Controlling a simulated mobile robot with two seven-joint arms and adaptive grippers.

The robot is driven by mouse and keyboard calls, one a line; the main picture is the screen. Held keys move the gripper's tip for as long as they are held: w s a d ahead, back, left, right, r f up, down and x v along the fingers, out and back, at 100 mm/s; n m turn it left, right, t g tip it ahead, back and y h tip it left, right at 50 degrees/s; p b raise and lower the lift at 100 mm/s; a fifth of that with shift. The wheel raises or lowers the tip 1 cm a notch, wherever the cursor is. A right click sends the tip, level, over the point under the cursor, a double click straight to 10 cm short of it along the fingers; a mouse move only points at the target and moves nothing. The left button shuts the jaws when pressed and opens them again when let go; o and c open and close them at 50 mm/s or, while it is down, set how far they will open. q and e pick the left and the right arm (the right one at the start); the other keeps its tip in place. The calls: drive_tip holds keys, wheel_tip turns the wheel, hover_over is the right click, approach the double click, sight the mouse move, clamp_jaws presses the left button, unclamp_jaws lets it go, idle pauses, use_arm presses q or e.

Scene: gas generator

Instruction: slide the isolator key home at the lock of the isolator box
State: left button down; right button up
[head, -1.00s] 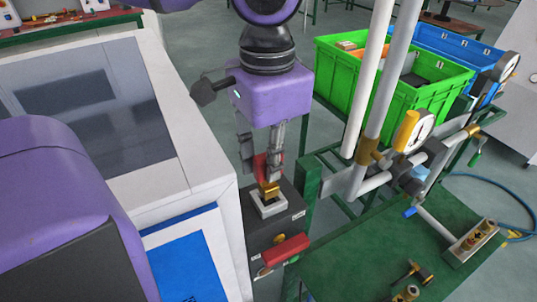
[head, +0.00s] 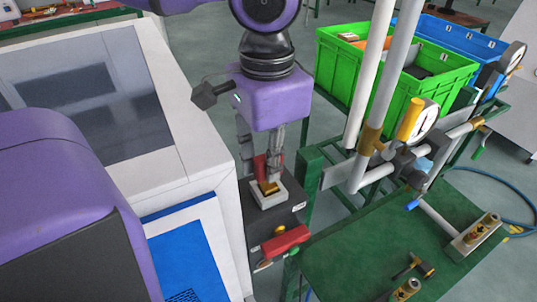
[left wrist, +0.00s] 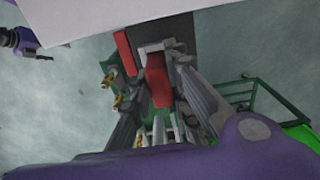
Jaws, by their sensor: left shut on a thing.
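The isolator box (head: 287,216) is dark and stands beside the white cabinet. On its top is a pale square lock (head: 262,202). The red isolator key (head: 261,166) has a brass lower part (head: 269,188) at the lock's opening; how deep it sits is hidden. My left gripper (head: 263,170) points down over the lock, shut on the red key. In the left wrist view the key (left wrist: 158,82) is between the fingers, with the pale lock (left wrist: 153,48) behind it. My right gripper does not show clearly in either view.
A red handle (head: 286,241) sticks out from the front of the box. The white cabinet (head: 215,185) is close on the left. A green bench (head: 350,255) with pipes, a gauge (head: 424,116) and small fittings stands close on the right. A green crate (head: 395,85) is behind.

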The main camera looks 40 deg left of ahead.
use_arm(q)
drive_tip(key=shift+f, duration=0.25)
drive_tip(key=c, duration=1.6)
unclamp_jaws()
drive_tip(key=shift+o, duration=0.2)
wheel_tip(320, 180, up, 12)
